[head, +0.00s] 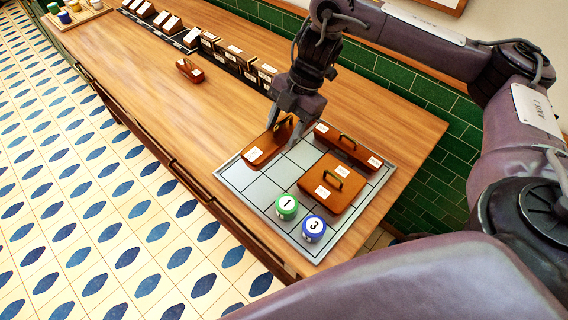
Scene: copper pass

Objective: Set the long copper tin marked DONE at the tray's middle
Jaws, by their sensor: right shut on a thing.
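A grey gridded tray (236,178) lies on the wooden counter. My right gripper (287,121) reaches down at its back left part, shut on a long copper tin (266,146) with a handle and white labels. This tin is over the tray's left back cells; I cannot tell whether it touches the tray. A second long copper tin (348,147) lies along the tray's back edge. A wider copper tin (331,184) with a handle sits right of the middle. The labels are too small to read, so I cannot tell which tin says DONE. My left gripper is out of view.
A green-lidded jar marked 1 (287,206) and a blue-lidded jar marked 3 (313,228) stand at the tray's front. A small copper tin (189,70) lies on the counter (150,85). Several labelled tins line the back. Another tray of jars is at the far left.

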